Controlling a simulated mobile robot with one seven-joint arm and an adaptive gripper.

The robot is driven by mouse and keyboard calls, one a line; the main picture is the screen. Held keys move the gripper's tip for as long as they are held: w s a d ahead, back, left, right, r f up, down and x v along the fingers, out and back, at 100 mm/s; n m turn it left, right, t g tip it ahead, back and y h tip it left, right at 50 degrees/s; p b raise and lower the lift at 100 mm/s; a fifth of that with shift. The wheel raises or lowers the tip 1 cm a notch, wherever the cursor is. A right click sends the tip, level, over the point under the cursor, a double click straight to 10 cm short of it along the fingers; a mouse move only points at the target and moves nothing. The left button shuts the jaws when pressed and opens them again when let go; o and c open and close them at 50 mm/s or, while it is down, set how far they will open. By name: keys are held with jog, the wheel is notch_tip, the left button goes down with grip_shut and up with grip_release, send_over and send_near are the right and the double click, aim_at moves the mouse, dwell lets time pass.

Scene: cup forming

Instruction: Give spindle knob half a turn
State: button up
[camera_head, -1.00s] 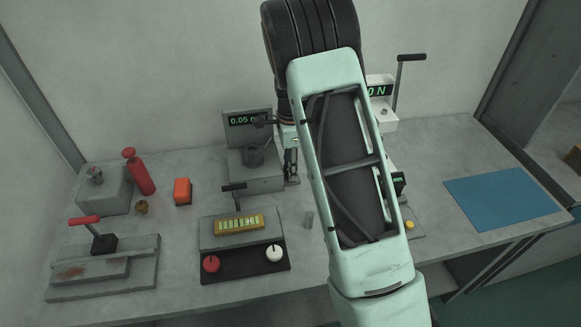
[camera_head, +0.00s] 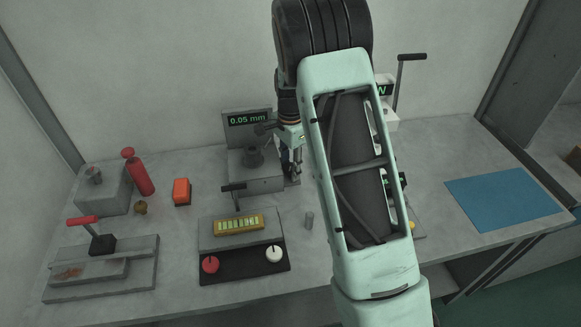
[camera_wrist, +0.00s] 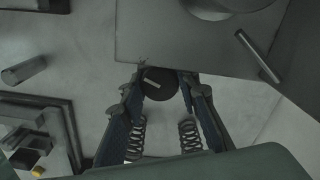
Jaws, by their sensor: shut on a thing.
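The spindle knob (camera_wrist: 158,90) is a dark round disc with a pale pointer line, at the edge of the grey gauge block (camera_wrist: 190,45) in the wrist view. My gripper (camera_wrist: 164,80) has its two fingers closed on either side of the knob. In the head view my gripper (camera_head: 296,172) is at the right side of the gauge block (camera_head: 258,184), and I cannot make out the knob there. The display (camera_head: 247,119) behind the block reads 0.05 mm.
A slotted fixture with a yellow strip (camera_head: 239,224) and red and white knobs stands in front. A red-handled press (camera_head: 100,270), orange block (camera_head: 182,191) and red bottle (camera_head: 140,172) are at left. A blue mat (camera_head: 503,197) lies at right. My arm hides part of the bench.

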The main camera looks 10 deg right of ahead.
jog(key=o, duration=1.2)
jog(key=shift+c, duration=0.2)
